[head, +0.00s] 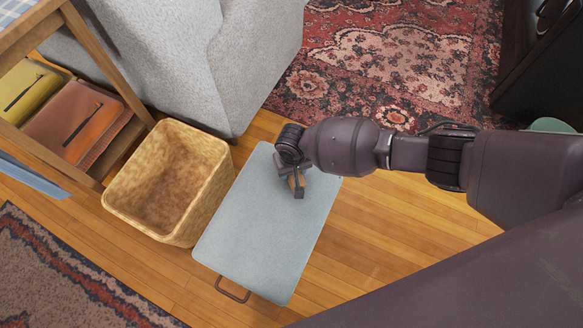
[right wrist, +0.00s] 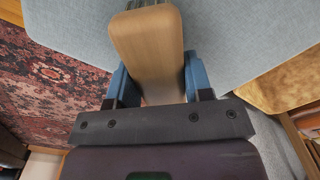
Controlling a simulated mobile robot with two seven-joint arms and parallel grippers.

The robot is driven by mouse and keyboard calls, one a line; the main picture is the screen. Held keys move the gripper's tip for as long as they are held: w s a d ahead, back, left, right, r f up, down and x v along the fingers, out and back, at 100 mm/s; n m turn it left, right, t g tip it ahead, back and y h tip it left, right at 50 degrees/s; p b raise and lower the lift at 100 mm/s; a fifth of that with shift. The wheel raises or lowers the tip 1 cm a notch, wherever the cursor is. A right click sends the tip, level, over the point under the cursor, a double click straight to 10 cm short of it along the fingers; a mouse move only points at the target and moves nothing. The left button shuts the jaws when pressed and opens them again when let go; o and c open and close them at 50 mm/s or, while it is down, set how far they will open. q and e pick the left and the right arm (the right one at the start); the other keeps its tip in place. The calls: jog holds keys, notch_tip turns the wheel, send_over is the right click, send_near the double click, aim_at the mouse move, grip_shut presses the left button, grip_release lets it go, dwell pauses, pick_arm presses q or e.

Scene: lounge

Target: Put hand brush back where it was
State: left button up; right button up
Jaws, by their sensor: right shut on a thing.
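My right gripper (head: 298,190) is over the light blue-grey flat-topped piece (head: 250,235) in the head view. It is shut on the hand brush, whose small tan part (head: 293,182) shows between the fingers. In the right wrist view the brush's wooden body (right wrist: 150,50) lies between the two blue fingers of the right gripper (right wrist: 156,82), with dark bristles at its far end. The blue-grey surface (right wrist: 250,35) is behind it. I cannot tell whether the brush touches that surface. My left gripper is not in view.
A woven basket (head: 200,210) stands open and empty-looking just left of the blue-grey piece. A grey sofa (head: 215,60) is behind. A wooden shelf unit (head: 110,70) holds yellow and brown cases. Patterned rugs lie at the top (head: 400,65) and lower left (head: 60,275). Wood floor (head: 390,225) is bare at right.

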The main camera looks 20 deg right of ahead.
jog(key=shift+w, duration=0.1)
jog(key=o, duration=1)
jog(key=shift+o, duration=0.2)
jog(key=shift+r, duration=0.3)
pick_arm(q)
jog(key=p, duration=0.2)
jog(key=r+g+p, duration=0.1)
jog(key=p, duration=0.2)
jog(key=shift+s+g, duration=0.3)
pick_arm(e)
notch_tip(320, 180, up, 12)
jog(key=shift+f, duration=0.15)
